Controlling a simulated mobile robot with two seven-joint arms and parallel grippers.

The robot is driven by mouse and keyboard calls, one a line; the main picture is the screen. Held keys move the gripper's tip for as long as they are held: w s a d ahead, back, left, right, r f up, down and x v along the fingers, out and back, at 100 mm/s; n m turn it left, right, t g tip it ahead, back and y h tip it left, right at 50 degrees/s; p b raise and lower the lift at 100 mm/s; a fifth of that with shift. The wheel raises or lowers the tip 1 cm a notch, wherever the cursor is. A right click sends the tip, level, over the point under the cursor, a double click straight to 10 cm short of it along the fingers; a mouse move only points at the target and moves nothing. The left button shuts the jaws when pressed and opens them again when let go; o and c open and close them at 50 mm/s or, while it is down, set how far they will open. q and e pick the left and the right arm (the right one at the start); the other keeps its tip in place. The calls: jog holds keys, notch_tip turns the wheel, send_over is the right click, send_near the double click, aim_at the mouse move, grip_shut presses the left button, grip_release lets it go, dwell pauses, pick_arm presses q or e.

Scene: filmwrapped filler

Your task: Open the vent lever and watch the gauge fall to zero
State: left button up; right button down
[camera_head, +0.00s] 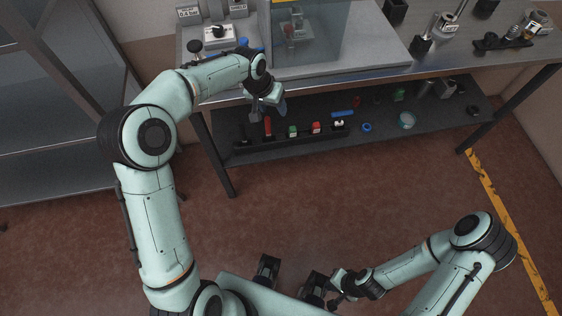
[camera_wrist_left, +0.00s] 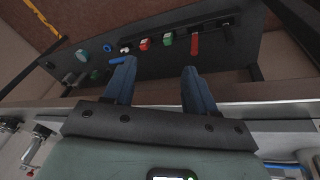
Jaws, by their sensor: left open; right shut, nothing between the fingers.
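I cannot clearly make out the vent lever or a gauge face in either view. A white box with a black knob (camera_head: 219,32) stands at the bench's back left, beside a clear-walled chamber (camera_head: 308,32). My left gripper (camera_head: 267,112) is in front of the bench's front edge, over the lower shelf. In the left wrist view its two blue fingers (camera_wrist_left: 158,68) are apart with nothing held between them. My right gripper (camera_head: 334,304) is shut and empty, low over the floor near my base, far from the bench.
The steel bench (camera_head: 390,70) holds metal fittings (camera_head: 445,22) at the right. Its dark lower shelf (camera_head: 440,125) carries a red-handled tool (camera_head: 267,126), small colored parts and a blue ring (camera_head: 367,127). A grey cabinet (camera_head: 50,120) stands left. The brown floor between is clear.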

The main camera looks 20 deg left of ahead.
pick_arm(q)
jog(key=s+d+f+h+p, duration=0.1)
jog(key=s+f, duration=0.3)
jog(key=f, duration=0.4)
jog(key=s+d+f+g+p, duration=0.1)
jog(key=s+d+f, duration=0.3)
jog(key=f, duration=0.4)
jog(key=shift+d+n+h, duration=0.3)
jog(key=shift+h, duration=0.1)
jog(key=shift+s+r, duration=0.1)
